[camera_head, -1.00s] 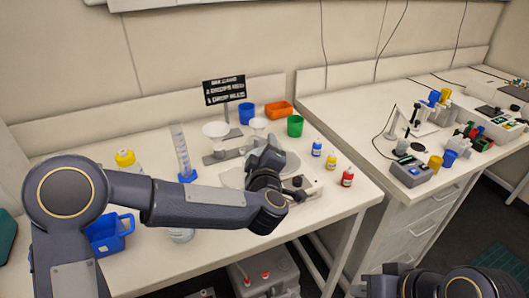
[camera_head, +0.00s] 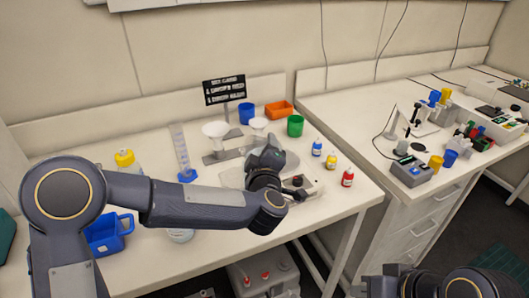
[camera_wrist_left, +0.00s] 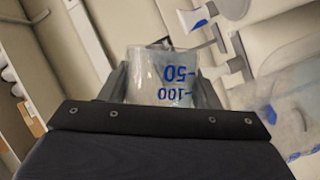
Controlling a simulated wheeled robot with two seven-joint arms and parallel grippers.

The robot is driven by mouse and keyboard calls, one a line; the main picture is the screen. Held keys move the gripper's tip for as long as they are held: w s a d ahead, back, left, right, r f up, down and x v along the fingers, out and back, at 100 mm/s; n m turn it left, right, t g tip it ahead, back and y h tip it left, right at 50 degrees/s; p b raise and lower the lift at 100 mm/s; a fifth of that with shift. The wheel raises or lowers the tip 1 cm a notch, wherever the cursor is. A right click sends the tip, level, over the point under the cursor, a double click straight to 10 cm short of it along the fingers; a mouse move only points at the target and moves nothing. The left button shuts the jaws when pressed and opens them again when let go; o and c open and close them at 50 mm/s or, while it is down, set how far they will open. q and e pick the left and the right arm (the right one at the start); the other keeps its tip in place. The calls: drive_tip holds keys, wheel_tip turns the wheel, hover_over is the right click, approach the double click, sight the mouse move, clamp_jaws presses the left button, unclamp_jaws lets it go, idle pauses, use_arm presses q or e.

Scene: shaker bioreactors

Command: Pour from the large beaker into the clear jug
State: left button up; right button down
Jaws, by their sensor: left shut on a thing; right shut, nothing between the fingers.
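My left gripper (camera_wrist_left: 163,85) is shut on a clear beaker (camera_wrist_left: 152,70) with blue 50 and 100 marks, seen in the left wrist view. The marks appear upside down there. In the head view my left gripper (camera_head: 266,158) is over the middle of the bench, and the beaker is hidden behind it. A clear vessel with blue marks (camera_wrist_left: 292,122), possibly the jug, is at the right of the wrist view, apart from the beaker. In the head view a clear round vessel (camera_head: 181,236) is mostly hidden under my left arm.
A graduated cylinder (camera_head: 181,152) and a yellow-capped bottle (camera_head: 127,160) stand left of the gripper. Funnels on a stand (camera_head: 215,130) are behind it. Small blue, yellow and red bottles (camera_head: 347,177) stand to its right. A blue container (camera_head: 108,234) is at the front left.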

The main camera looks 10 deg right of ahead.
use_arm(q)
drive_tip(key=shift+a+r+n+t+b, duration=0.1)
drive_tip(key=shift+n+t+b, duration=0.4)
drive_tip(key=shift+b, duration=1.25)
drive_tip(key=shift+r+n, duration=0.1)
drive_tip(key=shift+n, duration=0.3)
drive_tip(key=shift+b, duration=0.4)
drive_tip(key=shift+s+a+r+n+h+b, duration=0.15)
drive_tip(key=shift+n+b, duration=0.2)
drive_tip(key=shift+b, duration=0.55)
drive_tip(key=shift+w+a+f+n+h+b, duration=0.15)
drive_tip(key=shift+n+b, duration=0.2)
drive_tip(key=shift+b, duration=0.5)
drive_tip(key=shift+s+r+n+t+b, duration=0.15)
drive_tip(key=shift+n+t+b, duration=0.15)
drive_tip(key=shift+b, duration=0.35)
drive_tip(key=shift+a+r+n+b, duration=0.1)
drive_tip(key=shift+n+b, duration=0.5)
drive_tip(key=shift+b, duration=0.8)
drive_tip(key=shift+t+b, duration=0.3)
drive_tip(key=shift+b, duration=0.15)
drive_tip(key=shift+s+a+r+n+b, duration=0.1)
drive_tip(key=shift+a+n+b, duration=0.05)
drive_tip(key=shift+n+b, duration=0.4)
drive_tip(key=shift+a+r+n+t+y+b, duration=0.3)
drive_tip(key=shift+n+y+b, duration=0.3)
drive_tip(key=shift+b, duration=0.9)
